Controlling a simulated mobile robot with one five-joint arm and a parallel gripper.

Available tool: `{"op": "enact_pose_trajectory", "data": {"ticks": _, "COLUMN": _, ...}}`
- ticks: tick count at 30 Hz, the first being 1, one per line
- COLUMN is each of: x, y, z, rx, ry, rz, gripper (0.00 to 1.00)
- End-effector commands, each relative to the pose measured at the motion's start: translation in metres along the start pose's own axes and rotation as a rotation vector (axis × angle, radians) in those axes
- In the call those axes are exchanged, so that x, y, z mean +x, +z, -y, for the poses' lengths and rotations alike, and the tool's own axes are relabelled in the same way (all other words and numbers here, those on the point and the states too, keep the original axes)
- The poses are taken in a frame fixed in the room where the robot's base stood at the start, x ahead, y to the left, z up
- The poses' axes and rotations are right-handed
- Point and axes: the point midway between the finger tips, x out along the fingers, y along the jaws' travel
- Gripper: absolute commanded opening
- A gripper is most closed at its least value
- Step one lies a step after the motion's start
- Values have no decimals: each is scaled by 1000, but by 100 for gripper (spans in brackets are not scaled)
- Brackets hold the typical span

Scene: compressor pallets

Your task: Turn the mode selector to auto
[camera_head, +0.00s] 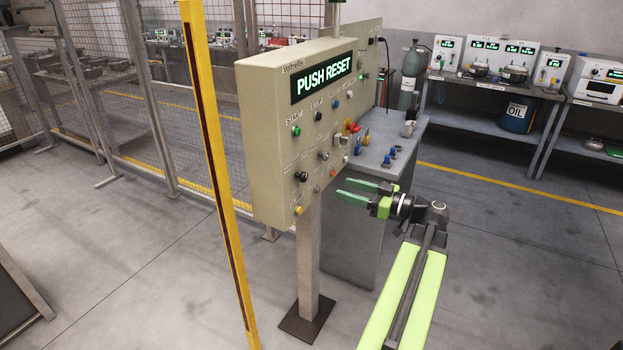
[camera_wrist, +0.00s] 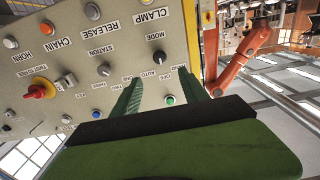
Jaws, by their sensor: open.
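The control panel (camera_head: 270,160) is a beige box on a post, with a lit display reading "PUSH RESET". The mode selector (camera_head: 302,176) is a small dark knob at the panel's lower left; it also shows in the wrist view (camera_wrist: 158,57), beside its MODE, AUTO and OFF labels. I cannot tell which position it points to. My gripper (camera_head: 345,189) has green fingers, open and empty, to the right of the panel's lower part, apart from the knob. In the wrist view the knob appears between and beyond the two fingertips.
Close around the selector are the station knob (camera_wrist: 103,70), a green button (camera_wrist: 170,99) and the yellow clamp button (camera_wrist: 207,17). A red-and-yellow emergency knob (camera_wrist: 40,88) sits farther along. A yellow post (camera_head: 215,150) stands left of the panel, a grey bench (camera_head: 365,225) behind it.

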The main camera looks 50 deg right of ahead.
Motion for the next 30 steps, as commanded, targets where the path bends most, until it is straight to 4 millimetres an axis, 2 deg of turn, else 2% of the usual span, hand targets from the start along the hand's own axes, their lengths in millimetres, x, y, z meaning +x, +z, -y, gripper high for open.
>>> {"op": "enact_pose_trajectory", "data": {"ticks": 1, "x": 14, "y": 0, "z": 1, "rx": 0, "ry": -4, "rz": 0, "gripper": 52}}
{"op": "enact_pose_trajectory", "data": {"ticks": 9, "x": 82, "y": 0, "z": 0, "rx": 1, "ry": -4, "rz": 1, "gripper": 52}}
{"op": "enact_pose_trajectory", "data": {"ticks": 15, "x": 117, "y": 0, "z": 0, "rx": 1, "ry": -2, "rz": 1, "gripper": 52}}
{"op": "enact_pose_trajectory", "data": {"ticks": 19, "x": 126, "y": 0, "z": 1, "rx": 1, "ry": -2, "rz": 1, "gripper": 52}}
{"op": "enact_pose_trajectory", "data": {"ticks": 27, "x": 128, "y": 0, "z": 1, "rx": 1, "ry": -2, "rz": 1, "gripper": 52}}
{"op": "enact_pose_trajectory", "data": {"ticks": 30, "x": 128, "y": 0, "z": 1, "rx": 1, "ry": -2, "rz": 1, "gripper": 40}}
